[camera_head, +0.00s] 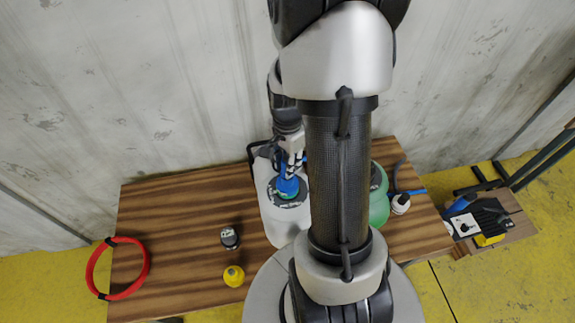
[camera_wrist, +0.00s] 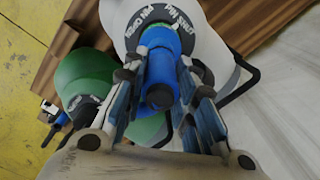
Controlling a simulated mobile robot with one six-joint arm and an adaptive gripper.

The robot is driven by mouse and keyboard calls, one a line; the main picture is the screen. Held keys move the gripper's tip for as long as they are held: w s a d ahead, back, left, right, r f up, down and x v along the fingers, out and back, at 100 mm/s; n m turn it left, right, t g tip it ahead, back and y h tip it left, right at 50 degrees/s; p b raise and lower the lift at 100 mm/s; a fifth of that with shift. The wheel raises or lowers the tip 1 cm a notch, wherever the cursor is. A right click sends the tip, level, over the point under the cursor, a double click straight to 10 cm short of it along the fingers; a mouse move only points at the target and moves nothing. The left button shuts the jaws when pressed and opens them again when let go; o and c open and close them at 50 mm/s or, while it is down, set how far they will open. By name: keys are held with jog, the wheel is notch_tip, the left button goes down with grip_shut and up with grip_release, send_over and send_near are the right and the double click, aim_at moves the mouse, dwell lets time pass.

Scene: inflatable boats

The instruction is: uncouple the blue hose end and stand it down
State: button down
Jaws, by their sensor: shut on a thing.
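The blue hose end (camera_head: 288,186) stands upright on the top of a white container (camera_head: 273,222), inside a dark lettered disc (camera_head: 277,195) with a green ring at its foot. My gripper (camera_head: 291,172) comes down from above and is shut on the hose end. In the wrist view the blue hose end (camera_wrist: 161,72) sits between the two fingers of my gripper (camera_wrist: 158,82), over the dark lettered disc (camera_wrist: 190,22). Whether it is still locked in the container cannot be told.
A green container (camera_head: 379,207) stands to the right, partly behind my arm, with another blue-ended fitting (camera_head: 401,203) beside it. A dark-capped jar (camera_head: 229,238), a yellow piece (camera_head: 233,276) and a red ring (camera_head: 92,268) lie left on the wooden table (camera_head: 170,215). The table between is bare.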

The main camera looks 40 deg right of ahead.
aim_at(287, 155)
jog(key=shift+r+p, duration=0.45)
jog(key=shift+r, duration=0.15)
dwell(0.5)
jog(key=shift+r+p, duration=1.1)
jog(key=shift+r, duration=0.25)
jog(key=shift+f, duration=0.1)
